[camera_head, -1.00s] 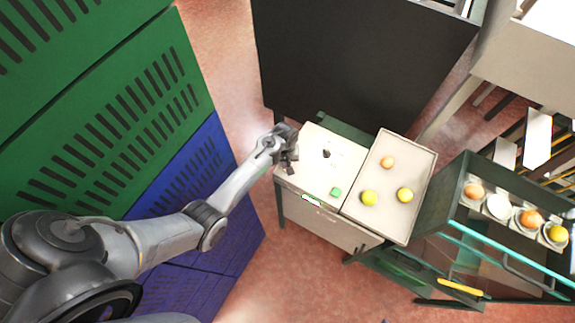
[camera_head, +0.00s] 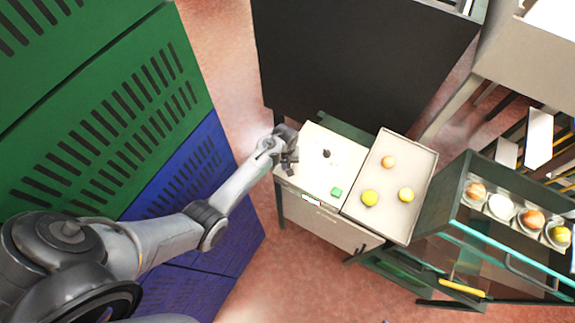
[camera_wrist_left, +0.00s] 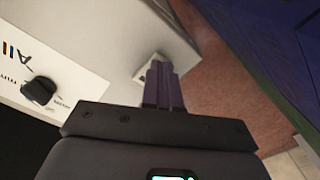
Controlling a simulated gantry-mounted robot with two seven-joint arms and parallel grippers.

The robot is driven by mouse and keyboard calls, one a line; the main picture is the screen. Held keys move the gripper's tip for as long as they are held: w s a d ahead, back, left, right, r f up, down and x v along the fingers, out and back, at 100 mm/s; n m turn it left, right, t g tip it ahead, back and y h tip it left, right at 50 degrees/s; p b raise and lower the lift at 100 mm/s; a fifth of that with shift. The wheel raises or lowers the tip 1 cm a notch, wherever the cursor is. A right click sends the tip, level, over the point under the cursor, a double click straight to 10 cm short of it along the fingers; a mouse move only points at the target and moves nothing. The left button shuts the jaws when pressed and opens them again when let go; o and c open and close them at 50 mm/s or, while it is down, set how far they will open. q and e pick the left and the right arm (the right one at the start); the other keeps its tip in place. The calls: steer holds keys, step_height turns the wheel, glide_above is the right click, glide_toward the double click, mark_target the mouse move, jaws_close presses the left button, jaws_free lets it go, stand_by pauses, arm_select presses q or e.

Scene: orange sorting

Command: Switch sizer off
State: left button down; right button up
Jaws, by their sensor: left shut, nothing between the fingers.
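The sizer's pale control top (camera_head: 316,184) stands in the middle of the head view, with a black knob (camera_head: 326,153) and a green button (camera_head: 336,191). My left gripper (camera_head: 289,169) is at its left edge, shut and empty. In the left wrist view the shut fingers (camera_wrist_left: 160,78) point at a small white switch-like piece (camera_wrist_left: 148,68) on the panel edge. The fingertips cover part of it, and I cannot tell whether they touch it. The black knob (camera_wrist_left: 40,92) lies left of the fingers on a printed white label. My right gripper is not in view.
A pale tray (camera_head: 413,160) with several fruits adjoins the control top on the right. Beyond it is a green-framed machine (camera_head: 447,195) with fruit in cups. A large black panel (camera_head: 350,60) stands behind. Green and blue slatted crates (camera_head: 205,165) are at left.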

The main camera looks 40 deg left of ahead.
arm_select(q)
steer(key=shift+f, duration=0.2)
steer(key=shift+r, duration=0.1)
step_height(320, 180, up, 2)
steer(key=p, duration=0.2)
steer(key=shift+r+p, duration=0.25)
steer(key=shift+p, duration=0.1)
steer(key=shift+r, duration=2.15)
